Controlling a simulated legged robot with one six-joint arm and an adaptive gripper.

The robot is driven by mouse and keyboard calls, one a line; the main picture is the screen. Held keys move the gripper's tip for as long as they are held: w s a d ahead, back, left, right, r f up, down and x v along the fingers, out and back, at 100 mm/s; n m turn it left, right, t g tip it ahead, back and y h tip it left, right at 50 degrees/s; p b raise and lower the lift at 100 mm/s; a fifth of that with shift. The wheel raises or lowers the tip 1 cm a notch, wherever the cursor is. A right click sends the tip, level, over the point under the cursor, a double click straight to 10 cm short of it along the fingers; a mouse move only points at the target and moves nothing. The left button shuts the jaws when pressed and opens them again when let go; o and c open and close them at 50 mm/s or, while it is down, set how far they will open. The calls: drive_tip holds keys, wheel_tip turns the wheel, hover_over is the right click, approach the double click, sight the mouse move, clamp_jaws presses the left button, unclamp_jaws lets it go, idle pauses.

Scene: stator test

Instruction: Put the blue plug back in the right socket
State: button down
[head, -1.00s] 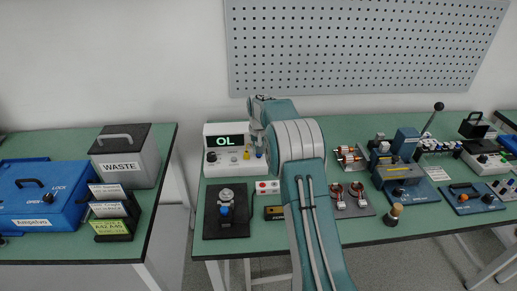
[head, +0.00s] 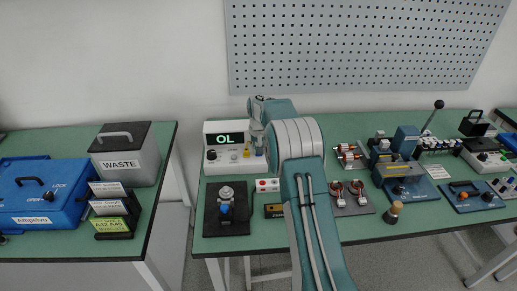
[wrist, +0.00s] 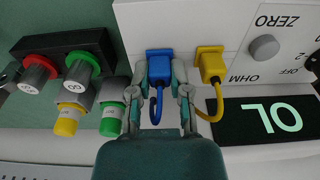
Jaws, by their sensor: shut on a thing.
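My gripper (wrist: 160,100) is shut on the blue plug (wrist: 159,72), one finger on each side, with its blue cord curling below. The plug is lined up with a blue socket piece (wrist: 158,52) on the white meter's face (wrist: 205,20). They look in contact, but I cannot tell how deep the plug sits. The yellow plug (wrist: 211,66) sits in the yellow socket beside it, with a yellow cord. In the head view, the meter (head: 238,160) reads OL, and my gripper (head: 257,142) is at its front right, partly hidden by my arm.
In the wrist view, a dark block with red (wrist: 36,68) and green (wrist: 82,65) terminals stands to the left, with yellow and green caps close to my left finger. The meter's knob (wrist: 264,48) and OL display (wrist: 265,117) lie to the right.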

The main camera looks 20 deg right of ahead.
drive_tip(key=c, duration=0.5)
unclamp_jaws()
drive_tip(key=shift+r, duration=0.1)
wheel_tip(320, 180, up, 12)
drive_tip(key=s, duration=0.1)
drive_tip(key=shift+s+a, duration=0.15)
drive_tip(key=shift+a, duration=0.1)
idle(0.4)
